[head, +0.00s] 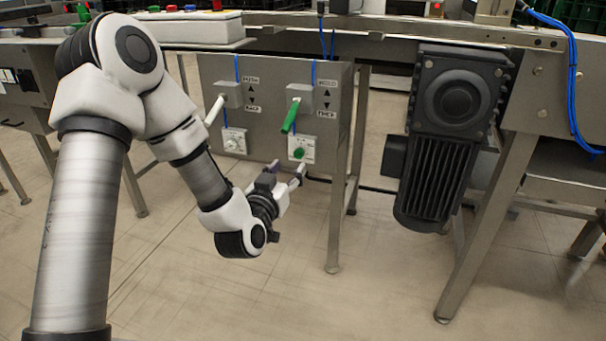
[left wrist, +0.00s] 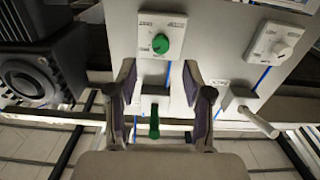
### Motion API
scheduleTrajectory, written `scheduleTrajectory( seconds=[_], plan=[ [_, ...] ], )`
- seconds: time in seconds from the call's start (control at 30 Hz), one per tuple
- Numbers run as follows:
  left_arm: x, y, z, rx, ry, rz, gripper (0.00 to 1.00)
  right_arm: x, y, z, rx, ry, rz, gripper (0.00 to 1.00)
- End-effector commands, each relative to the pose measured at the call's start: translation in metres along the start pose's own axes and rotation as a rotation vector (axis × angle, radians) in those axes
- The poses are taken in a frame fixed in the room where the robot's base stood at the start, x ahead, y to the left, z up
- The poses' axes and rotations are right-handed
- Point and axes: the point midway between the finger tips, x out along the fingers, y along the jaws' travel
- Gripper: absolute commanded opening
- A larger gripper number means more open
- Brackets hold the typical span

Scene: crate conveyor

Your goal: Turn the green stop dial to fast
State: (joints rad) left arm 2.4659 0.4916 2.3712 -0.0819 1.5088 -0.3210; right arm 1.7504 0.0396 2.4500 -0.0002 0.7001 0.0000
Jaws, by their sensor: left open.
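The green stop dial (head: 299,153) sits on a white plate on the grey panel, below a green lever (head: 290,116). In the left wrist view the green dial (left wrist: 161,44) shows as a round knob, with the green lever (left wrist: 154,122) lower in the picture. Its plate labels are too small to read, so I cannot tell its setting. My left gripper (head: 288,168) is open just in front of and below the dial. In the left wrist view its fingers (left wrist: 160,85) stand apart, with the dial beyond and above them, apparently not touching. My right gripper is not in view.
A white dial (head: 234,140) and a white lever (head: 214,110) are on the same panel to the left. A black motor (head: 440,140) hangs under the conveyor to the right. A control box (head: 190,27) with coloured buttons is above. The floor before the panel is clear.

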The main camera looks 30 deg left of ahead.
Motion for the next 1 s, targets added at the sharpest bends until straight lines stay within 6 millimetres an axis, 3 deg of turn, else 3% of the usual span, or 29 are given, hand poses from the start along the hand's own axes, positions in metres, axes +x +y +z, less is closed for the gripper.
scheduleTrajectory(
  seconds=[0.33, 0.63, 0.67, 0.7, 0.8, 1.0],
  plan=[
    [0.061, 0.000, 0.001, 0.001, 0.000, 0.000, 0.51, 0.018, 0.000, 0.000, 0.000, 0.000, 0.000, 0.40],
    [0.068, 0.000, -0.001, 0.000, -0.003, 0.000, 0.51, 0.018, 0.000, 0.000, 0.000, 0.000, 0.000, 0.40],
    [0.068, 0.000, -0.001, 0.000, -0.003, 0.000, 0.44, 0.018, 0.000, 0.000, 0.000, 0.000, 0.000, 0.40],
    [0.068, 0.000, -0.001, 0.000, -0.003, 0.000, 0.29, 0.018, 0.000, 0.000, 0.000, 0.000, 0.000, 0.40],
    [0.068, 0.000, -0.001, 0.000, -0.003, 0.000, 0.00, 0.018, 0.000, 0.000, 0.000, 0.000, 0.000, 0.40],
    [0.068, 0.000, -0.001, 0.001, -0.002, 0.000, 0.00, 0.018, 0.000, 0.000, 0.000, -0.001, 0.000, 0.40]
  ],
)
